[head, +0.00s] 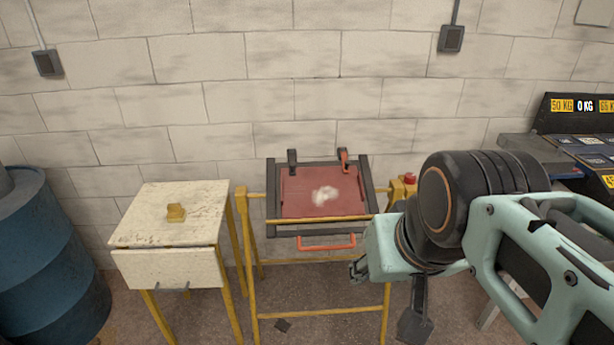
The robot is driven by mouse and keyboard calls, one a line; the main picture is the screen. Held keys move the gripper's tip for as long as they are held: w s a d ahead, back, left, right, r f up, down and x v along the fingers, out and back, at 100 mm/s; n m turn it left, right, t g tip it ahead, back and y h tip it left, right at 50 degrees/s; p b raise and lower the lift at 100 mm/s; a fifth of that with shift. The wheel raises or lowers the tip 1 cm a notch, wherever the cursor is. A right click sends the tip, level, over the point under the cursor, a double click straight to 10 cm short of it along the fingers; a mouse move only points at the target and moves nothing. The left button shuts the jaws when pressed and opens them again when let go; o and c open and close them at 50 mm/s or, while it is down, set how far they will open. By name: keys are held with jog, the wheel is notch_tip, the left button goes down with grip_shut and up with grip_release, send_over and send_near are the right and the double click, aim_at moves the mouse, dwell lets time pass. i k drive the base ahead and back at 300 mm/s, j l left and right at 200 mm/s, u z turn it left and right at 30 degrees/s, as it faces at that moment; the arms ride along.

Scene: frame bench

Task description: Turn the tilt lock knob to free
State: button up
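A yellow-framed bench (249,270) holds a tilting dark frame (272,212) with a red panel (295,190) that has a white patch on it. A red knob (409,178) sits on a yellow block (403,190) at the bench's right side; it looks like the tilt lock knob, and its setting is too small to read. My gripper (357,269) is below and left of the knob, in front of the bench's right side, apart from the knob. Its dark fingertips show only in part beside my pale green wrist, and whether they are open is unclear.
An orange handle (327,242) runs along the frame's front. A cream side table (140,221) with a small yellow block (176,213) stands left, beside a blue drum (50,260). A dark weight rack (575,125) stands right. My arm covers the lower right.

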aim_at(409, 179)
jog(key=z, duration=0.65)
jog(key=i+j, duration=0.15)
jog(key=i, duration=0.25)
jog(key=i+j, duration=0.15)
jog(key=i, duration=0.3)
jog(key=i+j, duration=0.15)
jog(key=i, duration=0.25)
jog(key=i+j, duration=0.2)
jog(key=i, duration=0.25)
jog(key=l+z, duration=0.05)
